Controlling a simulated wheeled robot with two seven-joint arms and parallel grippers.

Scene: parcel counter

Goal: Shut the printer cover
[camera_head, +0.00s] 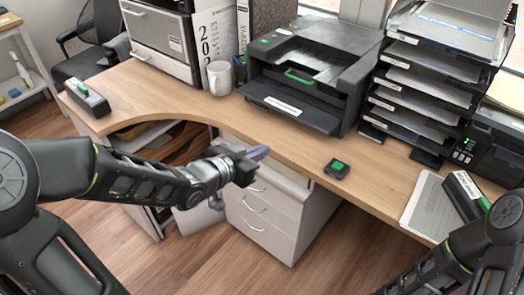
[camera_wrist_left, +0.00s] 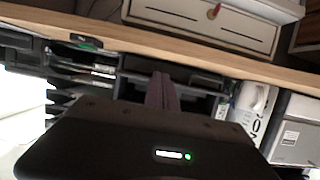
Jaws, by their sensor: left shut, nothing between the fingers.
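The black printer (camera_head: 345,62) stands on the desk at the back centre. Its dark front cover (camera_head: 290,106), with a white label, is folded down and open toward me, and a green handle (camera_head: 299,75) shows in the opening. My left gripper (camera_head: 259,153) is shut and empty, in front of the desk's edge, nearer to me than the cover and apart from it. Its closed fingers also show in the left wrist view (camera_wrist_left: 163,90), where the printer lies partly hidden behind the gripper body. My right arm shows at the lower right, but its gripper is out of view.
A white mug (camera_head: 219,78) stands left of the printer, and a tray stack (camera_head: 425,85) stands to its right. A small black device with a green top (camera_head: 337,168) lies near the desk's front edge. White drawers (camera_head: 265,205) stand below. The desk (camera_head: 160,95) is mostly clear at left.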

